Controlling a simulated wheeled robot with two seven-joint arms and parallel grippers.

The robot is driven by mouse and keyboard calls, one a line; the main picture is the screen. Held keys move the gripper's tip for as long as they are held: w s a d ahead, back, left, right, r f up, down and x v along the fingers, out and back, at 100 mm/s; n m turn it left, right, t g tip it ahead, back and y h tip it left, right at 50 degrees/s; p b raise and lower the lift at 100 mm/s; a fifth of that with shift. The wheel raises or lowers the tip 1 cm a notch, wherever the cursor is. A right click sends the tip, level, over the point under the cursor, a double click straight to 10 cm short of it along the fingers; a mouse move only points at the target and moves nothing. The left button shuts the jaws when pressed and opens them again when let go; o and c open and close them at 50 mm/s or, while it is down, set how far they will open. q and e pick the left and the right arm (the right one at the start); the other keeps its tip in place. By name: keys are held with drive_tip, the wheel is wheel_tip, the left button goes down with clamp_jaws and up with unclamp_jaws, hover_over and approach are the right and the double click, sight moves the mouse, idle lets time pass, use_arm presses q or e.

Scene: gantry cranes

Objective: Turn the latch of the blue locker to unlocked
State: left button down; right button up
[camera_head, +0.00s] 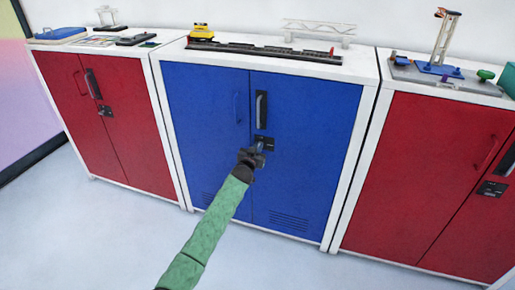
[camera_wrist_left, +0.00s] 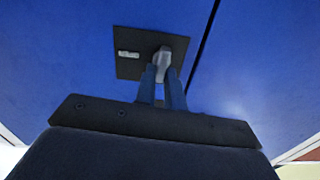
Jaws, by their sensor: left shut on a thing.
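The blue locker (camera_head: 310,150) stands in the middle of the head view with both doors closed. Its latch has a black plate (camera_head: 269,143) below the dark door handle (camera_head: 261,110). In the left wrist view the plate (camera_wrist_left: 130,42) carries a small light label at left and a grey latch knob (camera_wrist_left: 163,57) at right. My left gripper (camera_head: 257,151) is at the latch. In the wrist view its two fingers (camera_wrist_left: 162,80) are shut on the knob. Which way the latch is turned I cannot tell. My right gripper is not in view.
Red lockers stand close on the left (camera_head: 100,120) and right (camera_head: 430,180). A yellow toy vehicle (camera_head: 200,31), a dark track (camera_head: 262,50) and a white gantry (camera_head: 319,29) sit on the blue locker's white top. The floor in front is clear.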

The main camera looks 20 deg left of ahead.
use_arm(q)
drive_tip(key=shift+d+f+m+p, duration=0.1)
drive_tip(key=shift+d+f+m, duration=0.1)
drive_tip(key=shift+m, duration=2.65)
drive_tip(key=shift+d+f+m+p, duration=0.1)
drive_tip(key=shift+d+f+m, duration=0.05)
drive_tip(key=shift+m, duration=2.75)
drive_tip(key=shift+d+f+m+p, duration=0.1)
drive_tip(key=shift+d+f+m, duration=0.1)
drive_tip(key=shift+m, duration=2.65)
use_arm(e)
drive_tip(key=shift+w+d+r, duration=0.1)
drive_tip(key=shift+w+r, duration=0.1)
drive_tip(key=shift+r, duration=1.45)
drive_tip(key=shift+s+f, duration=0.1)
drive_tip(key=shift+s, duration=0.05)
use_arm(q)
drive_tip(key=c, duration=1.5)
unclamp_jaws()
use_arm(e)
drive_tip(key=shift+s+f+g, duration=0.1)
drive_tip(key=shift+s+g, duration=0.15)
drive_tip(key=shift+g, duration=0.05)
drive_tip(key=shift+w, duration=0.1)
